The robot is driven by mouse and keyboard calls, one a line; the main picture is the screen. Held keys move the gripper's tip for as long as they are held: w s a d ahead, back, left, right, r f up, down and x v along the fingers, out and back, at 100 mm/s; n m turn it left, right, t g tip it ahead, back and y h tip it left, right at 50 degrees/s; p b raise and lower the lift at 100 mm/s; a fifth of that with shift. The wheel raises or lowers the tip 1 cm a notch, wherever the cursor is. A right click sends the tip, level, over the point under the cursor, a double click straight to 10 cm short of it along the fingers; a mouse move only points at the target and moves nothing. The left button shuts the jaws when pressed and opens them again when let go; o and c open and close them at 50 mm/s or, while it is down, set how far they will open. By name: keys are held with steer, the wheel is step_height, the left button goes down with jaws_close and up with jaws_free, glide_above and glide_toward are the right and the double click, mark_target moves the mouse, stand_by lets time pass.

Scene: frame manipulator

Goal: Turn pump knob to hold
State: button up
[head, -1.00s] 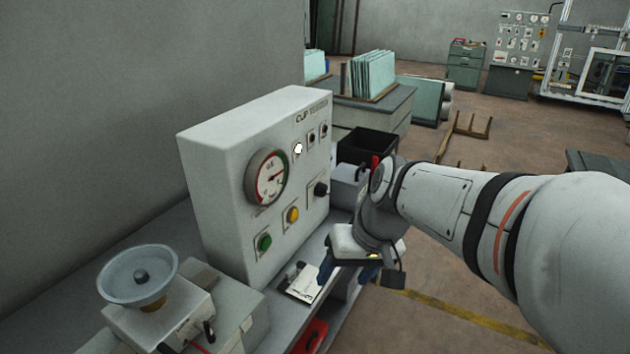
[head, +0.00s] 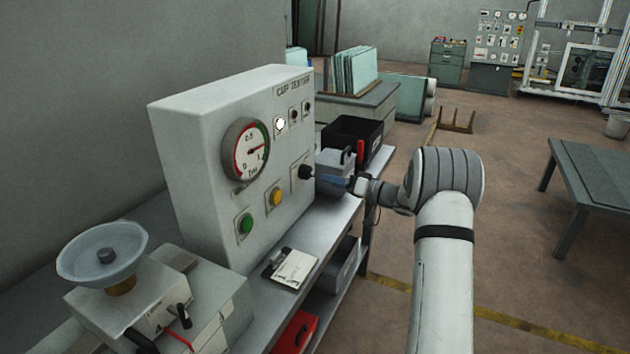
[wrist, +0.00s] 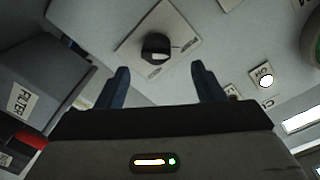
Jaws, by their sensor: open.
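The pump knob (head: 305,172) is a black rotary knob on a pale plate at the right of the white cup tester's front panel (head: 210,140). In the wrist view the knob (wrist: 155,47) shows a light pointer line, and its plate's lettering is too small to read. My gripper (head: 335,180) is just to the right of the knob in the head view. In the wrist view my gripper (wrist: 160,80) is open, its two blue fingers spread apart, with the knob beyond and between the fingertips, not touched. Nothing is between the fingers.
The panel also carries a gauge (head: 246,148), a green button (head: 245,223), a yellow button (head: 275,196) and a lit white lamp (head: 280,124). A grey box (head: 335,165) and a black bin (head: 352,135) stand close by the gripper. A clipboard (head: 293,268) lies on the bench.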

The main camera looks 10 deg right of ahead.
mark_target(312, 175)
steer(key=p+x, duration=0.2)
steer(key=x, duration=0.5)
steer(key=shift+w+a+f, duration=0.1)
steer(key=shift+w, duration=0.3)
